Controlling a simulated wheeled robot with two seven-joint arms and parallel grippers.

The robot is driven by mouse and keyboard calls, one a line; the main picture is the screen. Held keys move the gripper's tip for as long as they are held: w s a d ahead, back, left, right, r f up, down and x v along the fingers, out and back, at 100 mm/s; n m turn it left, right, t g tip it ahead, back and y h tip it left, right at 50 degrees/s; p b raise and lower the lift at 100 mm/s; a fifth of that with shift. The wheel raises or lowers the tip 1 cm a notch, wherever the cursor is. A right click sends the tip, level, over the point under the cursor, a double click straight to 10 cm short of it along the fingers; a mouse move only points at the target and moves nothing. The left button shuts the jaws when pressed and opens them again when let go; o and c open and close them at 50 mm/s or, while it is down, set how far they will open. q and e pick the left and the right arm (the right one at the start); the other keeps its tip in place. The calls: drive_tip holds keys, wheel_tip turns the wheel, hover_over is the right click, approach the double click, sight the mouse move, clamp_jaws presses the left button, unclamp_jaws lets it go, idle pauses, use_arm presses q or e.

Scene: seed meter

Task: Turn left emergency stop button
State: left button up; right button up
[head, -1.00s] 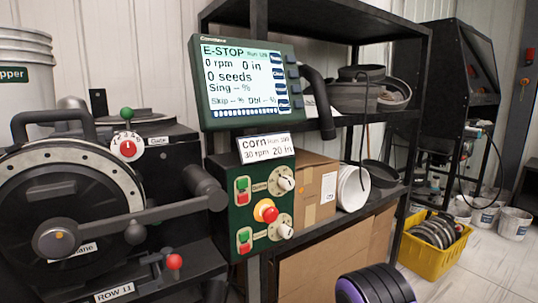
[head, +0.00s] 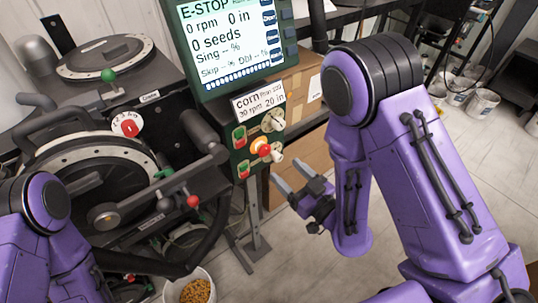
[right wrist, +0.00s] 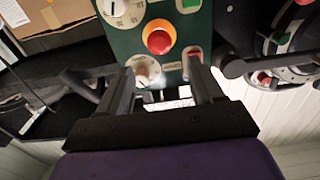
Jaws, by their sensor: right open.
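The red emergency stop button (head: 264,149) sits on a yellow-orange base on the front of the green control box (head: 241,165), below the display. In the right wrist view the red button (right wrist: 159,42) appears upside down, ahead of and between the fingers. My right gripper (head: 288,177) is open and empty, in front of the box, below and right of the button. Its two fingers (right wrist: 161,72) point at the panel, apart from the button. My left arm shows at the lower left; its gripper is not in view.
The display (head: 230,45) reads E-STOP. Dials (head: 272,121) and red-green switches (head: 240,137) flank the button. A round seed meter machine (head: 75,190) with levers stands at left. A bowl of seeds (head: 196,290) is on the floor. Shelving stands behind.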

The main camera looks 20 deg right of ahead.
sight(267, 152)
drive_tip(key=x, duration=0.5)
drive_tip(key=shift+r+p, duration=0.3)
drive_tip(key=shift+p+x, duration=0.4)
drive_tip(key=shift+x, duration=0.7)
drive_tip(key=shift+w+f, duration=0.35)
use_arm(q)
drive_tip(key=shift+w+r, duration=0.1)
drive_tip(key=shift+r, duration=0.15)
use_arm(e)
drive_tip(key=c, duration=1)
